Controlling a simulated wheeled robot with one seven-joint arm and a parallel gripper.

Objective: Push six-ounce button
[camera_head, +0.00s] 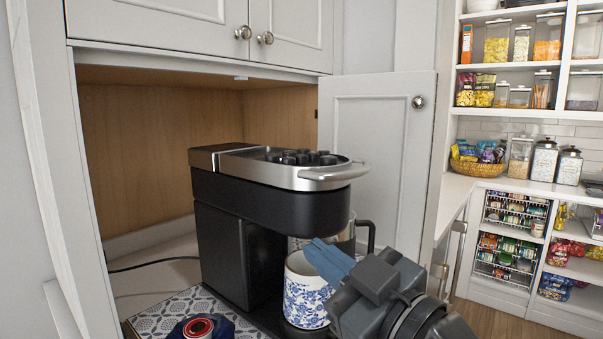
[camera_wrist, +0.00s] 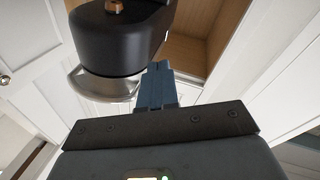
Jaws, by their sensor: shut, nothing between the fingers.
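The coffee machine (camera_head: 264,206) stands in the cabinet nook, black with a silver top deck. A cluster of dark buttons (camera_head: 297,157) sits on that top deck; I cannot tell which one is the six-ounce button. My gripper (camera_head: 328,258) is shut and empty, in front of the machine at the lower right, below the height of the buttons. Its blue-grey fingers overlap the mug in the head view. In the wrist view the shut fingers (camera_wrist: 157,88) show beside the machine's black head (camera_wrist: 118,38) and silver handle (camera_wrist: 103,86). The buttons are not visible there.
A blue-and-white floral mug (camera_head: 304,292) stands under the machine's head, with a clear container (camera_head: 345,238) behind it. A patterned mat (camera_head: 166,310) and a dark item with a red top (camera_head: 199,328) are at front left. An open cabinet door (camera_head: 376,150) stands at the right.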

